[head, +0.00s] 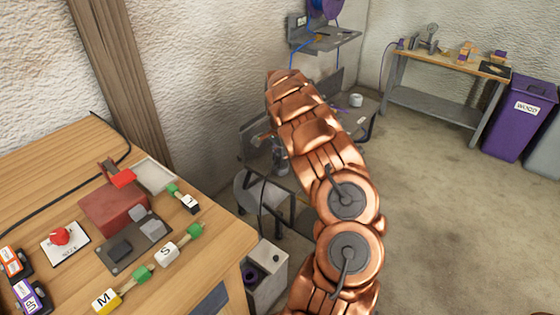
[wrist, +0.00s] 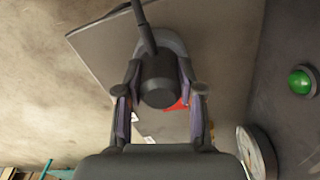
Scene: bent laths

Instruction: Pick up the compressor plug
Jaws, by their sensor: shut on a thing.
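The compressor plug (wrist: 158,85) is a dark, stubby cylinder with a thick dark cable or stem rising from it, in the middle of the wrist view. My gripper (wrist: 161,108) is shut on it, with one finger on each side. In the head view my copper-coloured arm reaches towards the wall station and hides much of it. The gripper and plug cannot be made out clearly there.
A round gauge (wrist: 256,152) and a green button (wrist: 301,81) are at the right of the wrist view. In the head view, a wooden table (head: 215,262) with controls and lettered blocks stands at left. A workbench (head: 440,72) and purple bin (head: 521,118) stand at the back right. Open floor lies at right.

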